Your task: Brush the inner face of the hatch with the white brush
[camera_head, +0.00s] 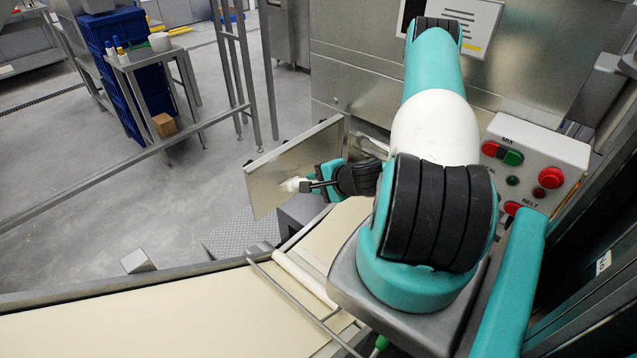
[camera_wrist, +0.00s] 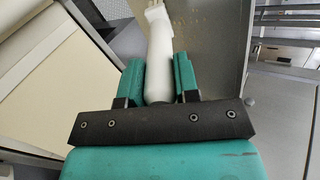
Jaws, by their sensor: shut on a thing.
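The hatch (camera_head: 283,158) is a flat metal panel standing open at the machine's front, left of my arm in the head view. Its face toward my gripper shows. My gripper (camera_head: 322,184) is beside that face, shut on the white brush (camera_head: 291,185). In the wrist view the white brush (camera_wrist: 159,55) sticks out forward between the two teal fingers of my gripper (camera_wrist: 158,80). Its head is near the top edge of that view. In the head view the brush head overlaps the panel; I cannot tell whether it touches.
A cream dough belt (camera_head: 130,318) with metal rails runs along the front. A control box (camera_head: 535,160) with red and green buttons stands at the right. A grey floor (camera_head: 60,165) lies open to the left, with a side table (camera_head: 150,57) and blue crates (camera_head: 108,30) beyond.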

